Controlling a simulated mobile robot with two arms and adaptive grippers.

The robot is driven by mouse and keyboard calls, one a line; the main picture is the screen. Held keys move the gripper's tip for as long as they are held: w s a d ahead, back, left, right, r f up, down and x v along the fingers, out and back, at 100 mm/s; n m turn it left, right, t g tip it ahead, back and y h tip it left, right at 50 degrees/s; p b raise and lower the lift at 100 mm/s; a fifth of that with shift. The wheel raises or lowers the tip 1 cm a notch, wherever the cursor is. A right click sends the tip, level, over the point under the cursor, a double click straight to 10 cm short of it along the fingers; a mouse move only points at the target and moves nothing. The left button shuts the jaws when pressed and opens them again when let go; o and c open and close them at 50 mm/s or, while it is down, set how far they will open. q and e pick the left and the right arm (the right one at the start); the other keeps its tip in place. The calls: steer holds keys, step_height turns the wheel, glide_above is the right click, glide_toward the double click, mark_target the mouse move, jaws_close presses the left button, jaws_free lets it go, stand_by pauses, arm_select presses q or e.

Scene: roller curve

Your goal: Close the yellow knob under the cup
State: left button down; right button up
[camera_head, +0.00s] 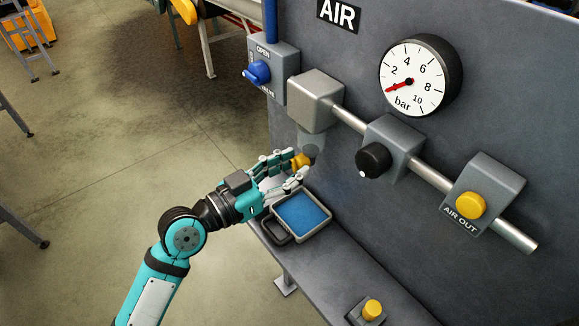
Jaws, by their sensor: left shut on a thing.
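The cup (312,143) is a grey, see-through bowl under a grey block (317,97) on the panel's air line. The yellow knob (301,161) shows at the cup's lower end, partly hidden by fingers. My left gripper (296,168), a teal hand with several fingers, reaches in from the left and is shut on the yellow knob. How far the knob is turned cannot be told. My right gripper is not in view.
Below the hand a tray with a blue pad (303,213) lies on a grey ledge (345,262). On the panel are a blue valve knob (257,72), a pressure gauge (412,78), a black knob (373,160) and a yellow air-out button (470,205). Another yellow button (372,309) sits on the ledge.

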arm_select(q)
steer(key=shift+n+p, duration=0.3)
steer(key=shift+n, duration=0.5)
steer(key=c, duration=1)
jaws_free()
steer(key=v, duration=1.2)
